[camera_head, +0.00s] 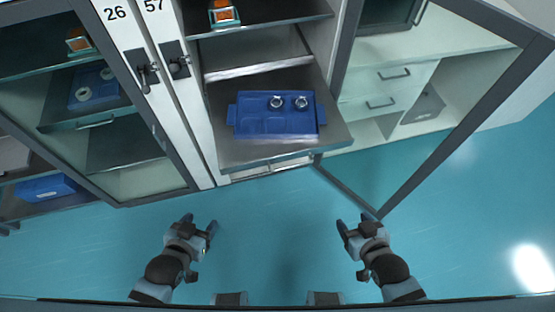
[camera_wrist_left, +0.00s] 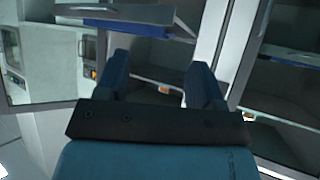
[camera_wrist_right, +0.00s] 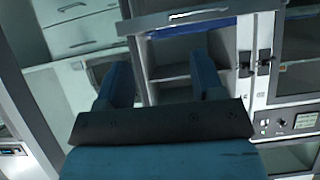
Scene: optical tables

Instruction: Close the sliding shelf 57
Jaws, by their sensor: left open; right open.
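The sliding shelf (camera_head: 235,152) of cabinet 57 is pulled out towards me in the head view. A blue tray (camera_head: 250,122) with two small metal parts (camera_head: 289,102) lies on it. The shelf also shows at the top of the left wrist view (camera_wrist_left: 120,14) and the right wrist view (camera_wrist_right: 185,19). My left gripper (camera_head: 201,222) is open and empty, in front of the cabinet and left of the shelf. My right gripper (camera_head: 352,224) is open and empty, in front and right of the shelf. Both are apart from the shelf.
The glass door (camera_head: 455,110) of cabinet 57 stands open on the right, its lower frame reaching towards my right gripper. Cabinet 26 (camera_head: 120,120) on the left has its glass door shut. The turquoise floor (camera_head: 275,215) between my grippers and the shelf is clear.

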